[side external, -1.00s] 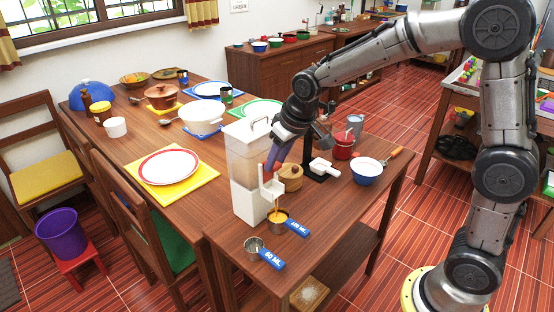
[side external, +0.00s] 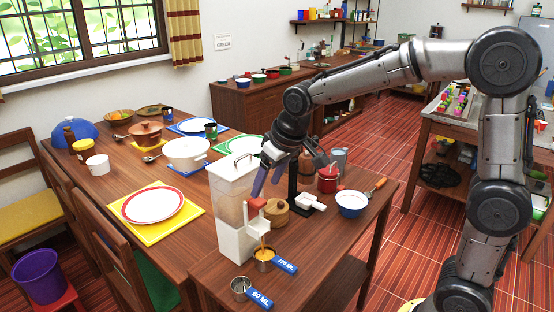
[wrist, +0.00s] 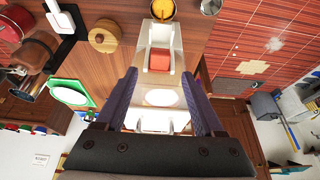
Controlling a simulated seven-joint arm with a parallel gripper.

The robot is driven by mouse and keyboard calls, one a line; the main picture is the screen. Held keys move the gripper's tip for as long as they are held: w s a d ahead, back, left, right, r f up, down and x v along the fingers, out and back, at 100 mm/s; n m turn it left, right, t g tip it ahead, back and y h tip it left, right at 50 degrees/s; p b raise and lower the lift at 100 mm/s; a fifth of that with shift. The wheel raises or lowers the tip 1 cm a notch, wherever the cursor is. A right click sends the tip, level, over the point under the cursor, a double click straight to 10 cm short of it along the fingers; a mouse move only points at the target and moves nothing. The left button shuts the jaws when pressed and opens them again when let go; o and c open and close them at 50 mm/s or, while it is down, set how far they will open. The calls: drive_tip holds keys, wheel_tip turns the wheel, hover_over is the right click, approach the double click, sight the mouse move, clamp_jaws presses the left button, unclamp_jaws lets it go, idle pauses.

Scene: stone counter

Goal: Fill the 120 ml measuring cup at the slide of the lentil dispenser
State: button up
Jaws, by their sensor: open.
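The lentil dispenser (side external: 232,230), a clear hopper on a white body, stands at the counter's near end. Its red slide (side external: 258,204) sits on the front above the spout; it also shows in the wrist view (wrist: 159,60). The 120 ml measuring cup (side external: 264,264), blue-handled, stands under the spout. An orange stream runs down into it, and orange lentils (wrist: 162,9) show inside it in the wrist view. My gripper (side external: 267,190) is open and empty, just above the slide. In the wrist view its purple fingers (wrist: 160,74) lie either side of the slide, apparently apart from it.
The 60 ml cup (side external: 240,287) stands left of the 120 ml cup. The counter's front right is clear.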

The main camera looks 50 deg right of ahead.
sight(259, 201)
drive_tip(key=v, duration=0.8)
drive_tip(key=shift+r, duration=0.25)
drive_tip(key=shift+s, duration=0.15)
idle(2.5)
drive_tip(key=x, duration=1.4)
drive_tip(key=shift+r, duration=0.1)
drive_tip(key=shift+c, duration=0.3)
clamp_jaws()
